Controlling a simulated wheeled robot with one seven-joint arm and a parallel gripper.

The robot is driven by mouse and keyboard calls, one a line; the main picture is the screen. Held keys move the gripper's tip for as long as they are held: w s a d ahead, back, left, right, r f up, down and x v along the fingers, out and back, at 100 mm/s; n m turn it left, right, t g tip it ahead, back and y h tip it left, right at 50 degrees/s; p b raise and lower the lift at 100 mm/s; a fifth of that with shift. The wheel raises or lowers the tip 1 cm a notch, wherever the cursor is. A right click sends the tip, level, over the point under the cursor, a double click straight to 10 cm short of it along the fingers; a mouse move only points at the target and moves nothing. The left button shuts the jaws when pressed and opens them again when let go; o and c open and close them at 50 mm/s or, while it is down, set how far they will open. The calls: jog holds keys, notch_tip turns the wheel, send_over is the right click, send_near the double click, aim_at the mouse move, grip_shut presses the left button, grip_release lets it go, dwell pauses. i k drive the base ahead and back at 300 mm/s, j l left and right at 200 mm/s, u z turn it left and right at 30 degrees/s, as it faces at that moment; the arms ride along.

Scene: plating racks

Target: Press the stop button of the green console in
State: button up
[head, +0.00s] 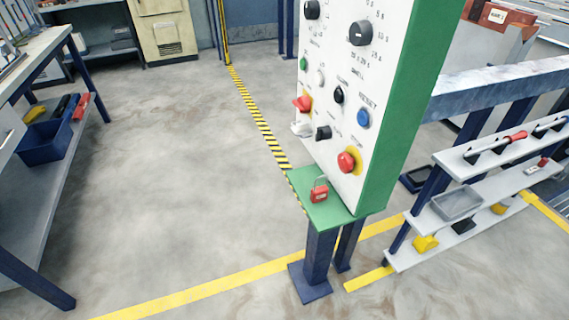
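The green console (397,110) stands on a dark blue post right of centre in the head view. Its white front panel (326,125) is seen at a slant and runs out of the top of the picture. A red round button (347,161) on a yellow backing sits low on the panel and sticks out; small lettering above it is hard to read. Higher and to the left is another red control (303,103) with yellow behind it. A blue button (363,118) is above the lower red one. My gripper is not in view.
A red padlock (319,194) rests on the console's green ledge (334,212). A tool shelf (478,197) stands close on the right. A workbench (38,50) with a blue bin (44,147) is at left. The floor (170,170) between is clear.

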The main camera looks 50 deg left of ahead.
aim_at(340, 164)
jog(key=u, duration=1.5)
